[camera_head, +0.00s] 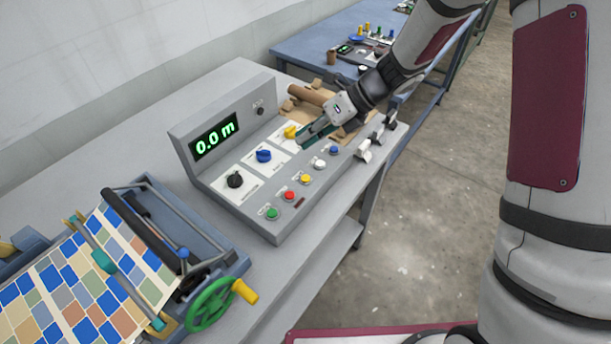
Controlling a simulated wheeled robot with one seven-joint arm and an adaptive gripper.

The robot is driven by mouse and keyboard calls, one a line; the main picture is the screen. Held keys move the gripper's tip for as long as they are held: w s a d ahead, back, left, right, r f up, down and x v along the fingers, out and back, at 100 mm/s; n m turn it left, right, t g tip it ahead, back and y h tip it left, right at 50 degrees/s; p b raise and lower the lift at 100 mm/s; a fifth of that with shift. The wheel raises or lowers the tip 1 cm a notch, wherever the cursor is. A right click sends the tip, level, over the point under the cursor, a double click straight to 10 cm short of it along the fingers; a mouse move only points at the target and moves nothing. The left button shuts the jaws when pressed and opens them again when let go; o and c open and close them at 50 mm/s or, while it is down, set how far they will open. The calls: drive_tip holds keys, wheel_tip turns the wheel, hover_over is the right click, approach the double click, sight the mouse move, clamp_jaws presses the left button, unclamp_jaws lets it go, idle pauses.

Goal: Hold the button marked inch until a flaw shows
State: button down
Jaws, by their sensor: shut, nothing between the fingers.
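A grey control panel (262,219) stands on the bench with a green display (214,139) reading 0.0 m. Its lower row holds a green button (272,213), a red button (290,195), a yellow button (306,179), a white button (320,164) and a blue button (334,150). Their labels are too small to read, so I cannot tell which is marked inch. My gripper (303,141) is shut and empty, above the panel beside the yellow knob, left of the blue button. A sheet patterned with coloured blocks (68,285) lies on the press at lower left; I cannot make out a flaw.
The panel's upper row has a black knob (235,180), a blue knob (264,155) and a yellow knob (291,131). The press has a green handwheel (211,303). Brown rolls (311,95) lie behind my gripper. A blue table (310,52) stands at the back.

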sight(306, 175)
drive_tip(key=shift+f+b, duration=1.45)
drive_tip(key=shift+f, duration=2.95)
drive_tip(key=shift+f, duration=0.15)
drive_tip(key=shift+f, duration=0.3)
drive_tip(key=shift+f, duration=0.35)
drive_tip(key=shift+r, duration=0.85)
drive_tip(key=shift+r+p, duration=1)
drive_tip(key=shift+r, duration=1.45)
